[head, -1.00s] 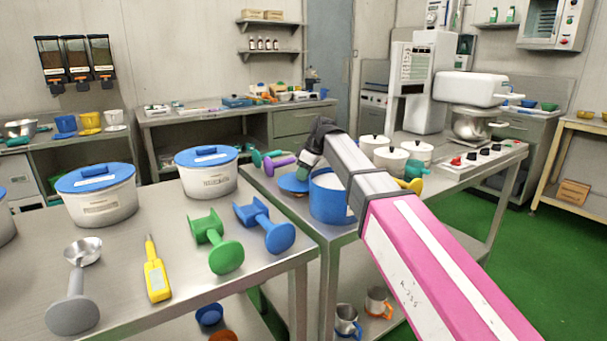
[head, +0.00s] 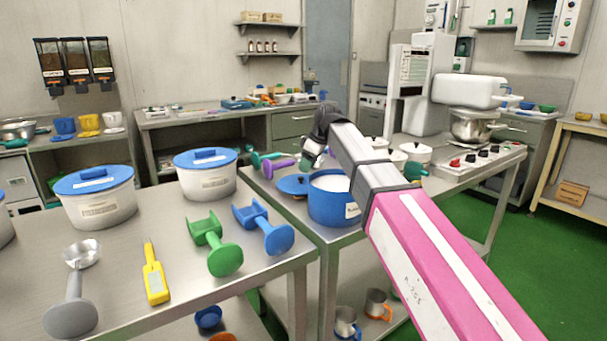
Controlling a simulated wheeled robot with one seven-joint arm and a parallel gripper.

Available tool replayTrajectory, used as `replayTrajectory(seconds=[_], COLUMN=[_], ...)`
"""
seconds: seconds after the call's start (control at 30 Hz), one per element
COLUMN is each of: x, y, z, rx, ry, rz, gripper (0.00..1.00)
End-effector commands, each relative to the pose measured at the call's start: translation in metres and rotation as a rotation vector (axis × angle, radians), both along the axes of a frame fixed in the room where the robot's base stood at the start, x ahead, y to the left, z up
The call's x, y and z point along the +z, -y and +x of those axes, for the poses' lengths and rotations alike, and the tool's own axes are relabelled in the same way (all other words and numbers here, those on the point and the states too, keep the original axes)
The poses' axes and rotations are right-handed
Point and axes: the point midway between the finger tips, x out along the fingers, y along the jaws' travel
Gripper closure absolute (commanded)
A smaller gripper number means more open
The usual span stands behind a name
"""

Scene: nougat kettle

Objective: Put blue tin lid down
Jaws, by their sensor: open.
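The blue tin lid (head: 292,185) lies on the metal table, just left of the open blue tin (head: 328,207). The tin stands upright with white contents showing at its top. My gripper (head: 307,164) is open and empty, above and slightly right of the lid in the picture, apart from it. My dark wrist partly hides the fingers, and the tin hides the lid's right edge.
Green and purple tools (head: 280,163) lie behind the lid. White lidded pots (head: 415,153) stand to the right, partly behind my arm. The near table (head: 190,275) holds white tubs with blue lids, scoops and a yellow thermometer.

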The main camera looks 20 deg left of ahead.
Motion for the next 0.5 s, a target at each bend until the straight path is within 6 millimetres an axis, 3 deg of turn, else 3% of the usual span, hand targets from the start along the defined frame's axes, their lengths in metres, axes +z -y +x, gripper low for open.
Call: replayTrajectory(seconds=[0.3, 0.5], x=[0.051, 0.065], y=[0.02, 0.027], z=[0.0, -0.001], rx=[0.0, 0.0], ry=[0.0, 0.0], rz=[0.0, 0.0], gripper=[0.53, 0.53])
